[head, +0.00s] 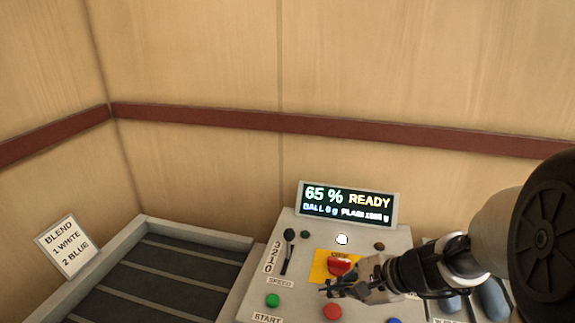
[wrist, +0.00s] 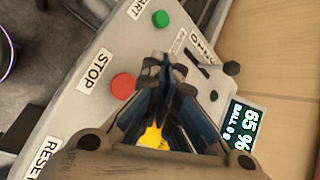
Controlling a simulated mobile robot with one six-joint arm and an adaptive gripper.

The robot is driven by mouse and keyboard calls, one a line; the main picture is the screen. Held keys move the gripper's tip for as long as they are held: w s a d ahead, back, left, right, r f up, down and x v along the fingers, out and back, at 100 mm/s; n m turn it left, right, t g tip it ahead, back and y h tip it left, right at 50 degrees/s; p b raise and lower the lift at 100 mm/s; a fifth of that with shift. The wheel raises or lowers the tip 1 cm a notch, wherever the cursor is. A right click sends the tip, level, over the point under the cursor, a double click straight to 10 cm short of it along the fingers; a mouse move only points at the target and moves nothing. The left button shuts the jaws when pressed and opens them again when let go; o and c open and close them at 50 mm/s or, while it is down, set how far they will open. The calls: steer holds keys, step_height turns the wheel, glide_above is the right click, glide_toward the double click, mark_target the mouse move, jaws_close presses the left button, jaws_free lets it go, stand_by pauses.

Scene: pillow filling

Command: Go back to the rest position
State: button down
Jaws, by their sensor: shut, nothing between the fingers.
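My gripper (head: 342,290) is in front of the control panel (head: 252,300) in the head view, over its lower middle part. In the wrist view the fingers of my gripper (wrist: 166,92) are together with nothing between them, above the panel face. The red switch (head: 339,266) on its yellow plate is just behind the gripper in the head view. In the wrist view only part of the yellow plate (wrist: 152,138) shows between the fingers. I cannot tell whether the fingers touch the panel.
The green start button (head: 273,300), red stop button (head: 332,311) and speed lever (head: 287,257) are close by. A display (head: 348,204) reads 65 % READY. A ribbed tray (head: 205,232) and a BLEND card (head: 67,247) lie left. Walls stand behind.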

steer(key=s+a+r+n+g+h, duration=0.1)
steer(key=s+a+r+n, duration=0.1)
steer(key=s+r+n, duration=0.3)
steer(key=s+a+r+n+g+h, duration=0.1)
steer(key=s+a+n, duration=0.2)
steer(key=s, duration=0.3)
steer(key=s+d+r+n+t+h, duration=0.1)
steer(key=s+d+r+n+h, duration=0.2)
steer(key=s, duration=0.6)
steer(key=d+n+h, duration=0.2)
steer(key=d+n, duration=0.1)
steer(key=n, duration=0.1)
steer(key=shift+r+n, duration=0.3)
steer(key=shift+n, duration=0.1)
steer(key=c, duration=2.4)
jaws_free()
